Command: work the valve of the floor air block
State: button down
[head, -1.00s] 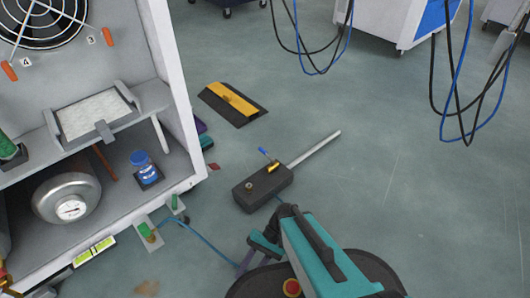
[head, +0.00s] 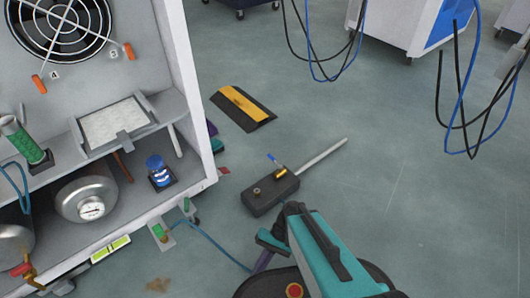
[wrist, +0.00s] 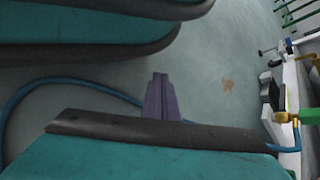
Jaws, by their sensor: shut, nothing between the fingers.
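The floor air block (head: 262,198) is a dark box on the grey floor, right of the cabinet. Its valve (head: 281,171) is a small brass body with a short blue lever (head: 273,159) pointing up and left. A grey rod (head: 323,157) runs from the block to the upper right. My gripper (head: 260,265) is low in the head view, nearer to me than the block and apart from it, partly hidden by my arm. In the wrist view its purple fingers (wrist: 160,80) are together and empty over bare floor. The block cannot be made out there.
A white cabinet (head: 203,150) with a fan, shelf and tanks stands at left. A blue hose (head: 222,248) runs along the floor from a fitting (head: 160,232) at its base toward my arm. A black and yellow ramp (head: 243,106) lies behind the block.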

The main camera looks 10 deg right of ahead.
jog(key=s+d+r+n+h+p, duration=0.1)
jog(key=d+r+p, duration=0.3)
jog(key=r+p, duration=1.1)
jog(key=s+d+r+h+p, duration=0.1)
jog(key=d+r+h+p, duration=0.3)
jog(key=r+p, duration=1.1)
jog(key=s+d+r+n+t+h+p, duration=0.1)
jog(key=d+r+p, duration=0.4)
jog(key=r+p, duration=1)
jog(key=shift+d+r+n+h+p, duration=0.25)
jog(key=shift+h+p, duration=0.45)
jog(key=shift+p, duration=4.35)
jog(key=shift+f, duration=0.1)
